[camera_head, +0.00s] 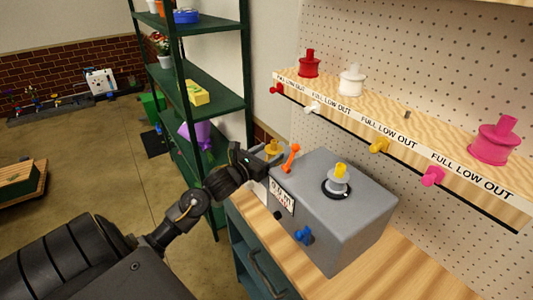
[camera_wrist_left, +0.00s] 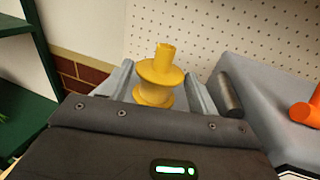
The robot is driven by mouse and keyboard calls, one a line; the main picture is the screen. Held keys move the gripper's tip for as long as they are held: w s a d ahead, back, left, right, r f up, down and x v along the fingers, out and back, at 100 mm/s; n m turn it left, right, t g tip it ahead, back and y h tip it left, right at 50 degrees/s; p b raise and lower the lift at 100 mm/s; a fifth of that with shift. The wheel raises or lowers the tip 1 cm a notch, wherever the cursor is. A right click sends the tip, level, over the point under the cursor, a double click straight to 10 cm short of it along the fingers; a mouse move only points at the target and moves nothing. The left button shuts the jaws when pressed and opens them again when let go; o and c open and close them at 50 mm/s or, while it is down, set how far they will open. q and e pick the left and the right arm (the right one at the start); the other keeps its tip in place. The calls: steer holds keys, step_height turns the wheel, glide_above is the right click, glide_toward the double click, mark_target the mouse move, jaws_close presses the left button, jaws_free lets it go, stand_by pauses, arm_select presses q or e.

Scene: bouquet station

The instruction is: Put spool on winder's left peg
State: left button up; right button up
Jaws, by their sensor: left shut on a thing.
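A yellow spool (camera_head: 272,147) is held by my left gripper (camera_head: 266,152), just off the far left corner of the winder. The left wrist view shows the spool (camera_wrist_left: 157,80) upright between the two grey fingers (camera_wrist_left: 160,92). The winder (camera_head: 335,220) is a grey box on the bench with an orange lever (camera_head: 291,158). On its top a pale grey piece with a yellow top (camera_head: 340,172) stands in a dark ring. In the wrist view a dark grey cylinder (camera_wrist_left: 229,94) juts beside the right finger, by the winder's side; I cannot tell if it is the left peg. My right gripper is not in view.
A wooden shelf (camera_head: 455,150) above the bench holds red (camera_head: 309,64), white (camera_head: 351,80) and pink (camera_head: 494,140) spools; a bare stub (camera_head: 407,115) stands between white and pink. A green rack (camera_head: 199,85) stands left. The bench front right (camera_head: 410,275) is clear.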

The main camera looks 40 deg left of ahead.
arm_select(q)
steer(key=shift+f+b, duration=0.4)
steer(key=o, duration=1)
steer(key=shift+r+p, duration=0.65)
steer(key=shift+p, duration=0.15)
steer(key=shift+s+f, duration=0.1)
steer(key=shift+s, duration=0.2)
steer(key=s+b, duration=0.3)
steer(key=s, duration=0.8)
steer(key=shift+s+a+b, duration=0.25)
steer(key=shift+b, duration=0.1)
